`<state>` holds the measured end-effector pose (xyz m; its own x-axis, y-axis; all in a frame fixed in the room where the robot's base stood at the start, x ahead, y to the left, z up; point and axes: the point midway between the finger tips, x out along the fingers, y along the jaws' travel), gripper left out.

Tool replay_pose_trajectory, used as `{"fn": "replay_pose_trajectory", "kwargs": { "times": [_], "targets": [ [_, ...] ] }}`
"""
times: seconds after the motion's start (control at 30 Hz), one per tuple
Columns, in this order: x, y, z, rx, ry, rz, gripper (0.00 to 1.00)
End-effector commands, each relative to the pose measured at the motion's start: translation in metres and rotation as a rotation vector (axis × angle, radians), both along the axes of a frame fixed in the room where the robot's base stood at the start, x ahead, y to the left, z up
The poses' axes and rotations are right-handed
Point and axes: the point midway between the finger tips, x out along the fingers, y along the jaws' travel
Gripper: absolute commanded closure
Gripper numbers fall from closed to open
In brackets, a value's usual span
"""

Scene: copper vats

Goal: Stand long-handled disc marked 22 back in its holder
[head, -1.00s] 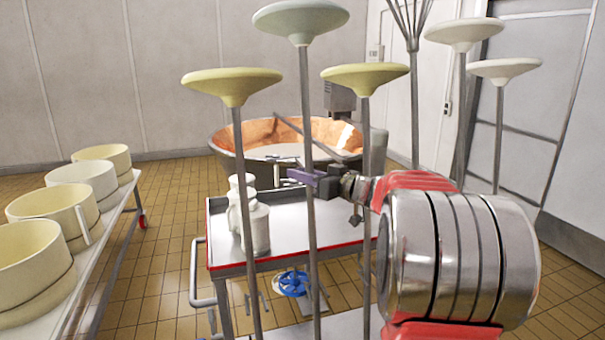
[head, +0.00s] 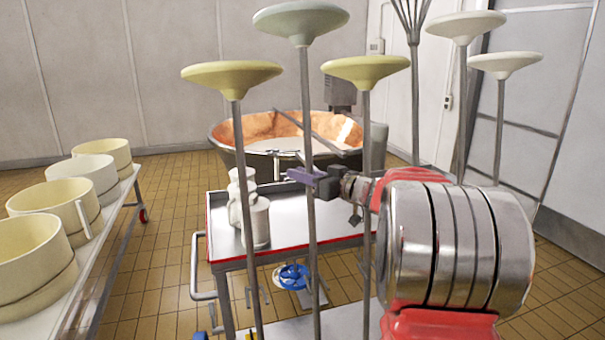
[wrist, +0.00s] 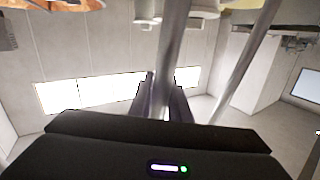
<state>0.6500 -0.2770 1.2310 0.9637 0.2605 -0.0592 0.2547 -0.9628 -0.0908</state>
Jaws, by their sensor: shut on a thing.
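Several long-handled discs stand upright in the head view. A grey-green disc (head: 300,20) on a grey rod is nearest the middle. My gripper (head: 306,177) is at its rod, about halfway down, and is shut on it. In the wrist view the rod (wrist: 172,45) runs up from between my fingers (wrist: 166,100). Two yellow-green discs (head: 232,78) (head: 366,72) stand on either side, and two pale discs (head: 466,26) (head: 505,64) are at the right. No number is readable on any disc. The rods' lower ends and the holder are out of view.
A steel cart (head: 222,243) with red edging carries white jugs (head: 245,205). A copper vat (head: 230,133) stands behind it. Pale round moulds (head: 38,210) line a table at left. A wire whisk (head: 412,20) stands between the discs. Tiled floor is open at centre left.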

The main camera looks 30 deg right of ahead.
Motion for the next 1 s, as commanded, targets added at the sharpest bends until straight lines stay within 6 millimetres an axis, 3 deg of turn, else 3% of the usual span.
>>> {"fn": "replay_pose_trajectory", "kwargs": {
  "times": [0.27, 0.3, 0.57, 1.0],
  "targets": [
    [0.0, 0.0, 0.001, -0.001, -0.003, 0.0, 1.0],
    [0.0, 0.0, 0.0009, -0.001, -0.003, 0.0, 0.8],
    [-0.0001, -0.0001, -0.0003, -0.001, -0.001, 0.0, 0.62],
    [-0.0082, -0.0029, -0.0015, 0.0, 0.001, -0.001, 0.61]
  ]
}}
